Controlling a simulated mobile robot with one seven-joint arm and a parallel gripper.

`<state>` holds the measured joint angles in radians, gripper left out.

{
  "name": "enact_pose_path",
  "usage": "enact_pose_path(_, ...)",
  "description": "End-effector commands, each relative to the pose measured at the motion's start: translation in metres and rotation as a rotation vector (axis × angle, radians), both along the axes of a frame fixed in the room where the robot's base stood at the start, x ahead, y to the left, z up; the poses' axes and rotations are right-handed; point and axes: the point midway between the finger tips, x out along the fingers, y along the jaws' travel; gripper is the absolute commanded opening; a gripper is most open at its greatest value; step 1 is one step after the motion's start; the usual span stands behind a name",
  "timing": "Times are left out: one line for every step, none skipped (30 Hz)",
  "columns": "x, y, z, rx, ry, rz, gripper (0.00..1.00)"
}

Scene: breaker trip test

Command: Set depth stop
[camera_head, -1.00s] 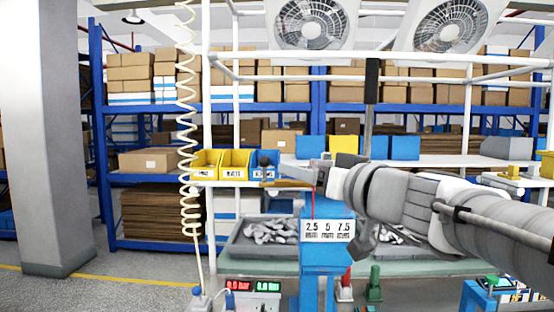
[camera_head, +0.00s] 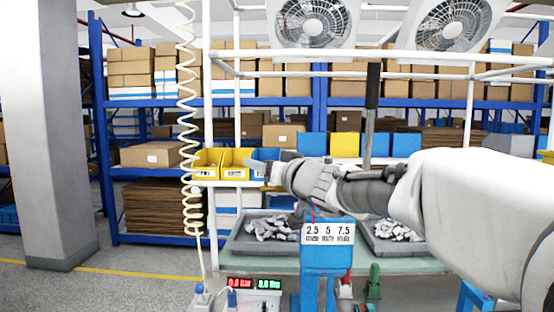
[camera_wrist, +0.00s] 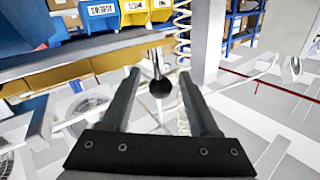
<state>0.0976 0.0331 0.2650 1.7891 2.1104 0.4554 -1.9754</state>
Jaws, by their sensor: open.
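A blue stand (camera_head: 325,258) in the middle of the head view carries a white scale plate (camera_head: 327,233) marked 2.5, 5 and 7.5 mm. My gripper (camera_head: 262,168) is left of and above this plate, in front of the bins. In the wrist view my gripper (camera_wrist: 159,76) is open, its two dark fingers apart. A black ball knob (camera_wrist: 160,88) on a thin rod appears between the fingers, with gaps at both sides; I cannot tell its depth. The knob is not clear in the head view.
Yellow bins (camera_head: 207,163) and a blue bin (camera_head: 263,156) stand just behind my gripper. Grey trays (camera_head: 240,243) of metal parts lie on the green bench. A black-handled lever (camera_head: 372,88) rises behind my arm. A red and green display (camera_head: 254,284) stands at front left.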

Motion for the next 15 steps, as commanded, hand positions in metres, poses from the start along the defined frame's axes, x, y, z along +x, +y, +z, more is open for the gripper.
enact_pose_path(0.006,0.004,0.001,0.001,0.002,0.002,0.61)
enact_pose_path(0.008,0.006,0.001,0.001,0.0,0.002,0.61)
enact_pose_path(0.011,0.008,0.001,0.001,0.001,0.002,0.61)
enact_pose_path(0.013,0.009,0.001,0.001,0.001,0.002,0.61)
enact_pose_path(0.015,0.01,0.001,0.0,0.001,0.002,0.61)
enact_pose_path(0.016,0.011,0.001,0.0,0.001,0.001,0.61)
enact_pose_path(0.018,0.012,0.0,0.0,0.001,0.001,0.61)
enact_pose_path(0.018,0.012,0.0,0.001,0.0,0.001,0.61)
enact_pose_path(0.019,0.013,0.0,0.001,0.0,0.001,0.61)
enact_pose_path(0.02,0.013,0.0,0.001,0.0,0.001,0.61)
enact_pose_path(0.02,0.013,0.0,0.0,0.0,0.001,0.61)
enact_pose_path(0.02,0.013,0.0,0.0,0.0,0.001,0.61)
enact_pose_path(0.02,0.013,0.0,0.0,0.0,0.001,0.61)
enact_pose_path(0.02,0.013,0.0,0.0,0.0,0.001,0.61)
enact_pose_path(0.02,0.013,0.0,0.0,0.0,0.001,0.61)
